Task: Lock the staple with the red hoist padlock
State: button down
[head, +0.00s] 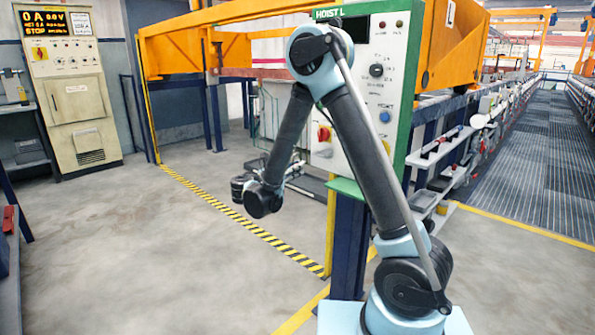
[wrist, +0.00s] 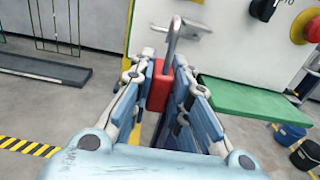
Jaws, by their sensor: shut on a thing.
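The red padlock (wrist: 160,86) is between the two blue-padded fingers of my gripper (wrist: 163,78) in the wrist view. My gripper is shut on its body. Its grey metal shackle (wrist: 172,40) stands up beyond the fingertips and bends over to the right at the top, with a hooked end that looks open. It is in front of a white panel face and looks apart from it. In the head view, the end of my arm (head: 248,192) is left of the hoist panel (head: 372,95); the padlock is hidden there. I cannot make out the staple clearly in either view.
The panel carries a red and yellow rotary switch (head: 323,134), which also shows in the wrist view (wrist: 312,28). A green ledge (wrist: 255,112) juts out below the panel. Open floor (head: 130,250) lies to the left.

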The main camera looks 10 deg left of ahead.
aim_at(328, 167)
jog(key=shift+w+d, duration=0.15)
jog(key=shift+d, duration=0.1)
jog(key=shift+x, duration=5.3)
jog(key=shift+f, duration=1.25)
jog(key=shift+s+d, duration=0.55)
jog(key=shift+d, duration=0.2)
jog(key=shift+s+d, duration=0.55)
jog(key=shift+d, duration=0.15)
jog(key=shift+s+d, duration=0.1)
jog(key=shift+d, duration=0.05)
